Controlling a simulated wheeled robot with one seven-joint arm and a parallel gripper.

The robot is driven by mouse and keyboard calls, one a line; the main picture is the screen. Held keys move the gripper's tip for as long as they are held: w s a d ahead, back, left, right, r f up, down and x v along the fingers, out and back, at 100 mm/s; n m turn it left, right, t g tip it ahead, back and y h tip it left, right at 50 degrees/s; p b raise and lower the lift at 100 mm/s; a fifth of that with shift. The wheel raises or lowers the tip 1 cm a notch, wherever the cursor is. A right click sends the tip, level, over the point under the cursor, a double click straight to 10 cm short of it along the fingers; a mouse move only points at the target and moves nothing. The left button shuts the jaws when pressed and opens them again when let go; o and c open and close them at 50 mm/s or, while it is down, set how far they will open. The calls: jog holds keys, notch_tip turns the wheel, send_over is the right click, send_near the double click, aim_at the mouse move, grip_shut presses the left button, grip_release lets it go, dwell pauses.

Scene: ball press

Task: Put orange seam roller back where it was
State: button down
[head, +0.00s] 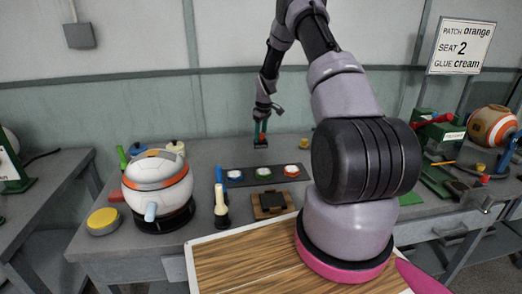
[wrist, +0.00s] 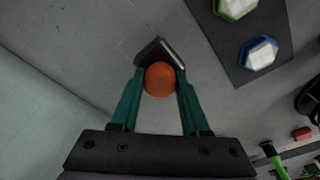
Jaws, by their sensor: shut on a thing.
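The orange seam roller (wrist: 160,79) shows in the wrist view as a round orange handle end between my fingers, with a dark metallic part just beyond it. My gripper (wrist: 158,92) has green fingers and is shut on the handle. In the head view, my gripper (head: 261,130) is over the back part of the grey bench, left of centre, pointing down. The roller is barely visible there as a small dark shape under the fingers. I cannot tell whether it touches the bench.
A dark strip (head: 248,178) with three coloured pots lies in front of my gripper. An orange-striped ball (head: 158,178) sits at left near a yellow disc (head: 103,219). Bench around my gripper looks clear.

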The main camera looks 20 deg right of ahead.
jog(key=shift+f, duration=2.8)
jog(key=shift+f, duration=0.15)
jog(key=shift+c, duration=1.9)
grip_release()
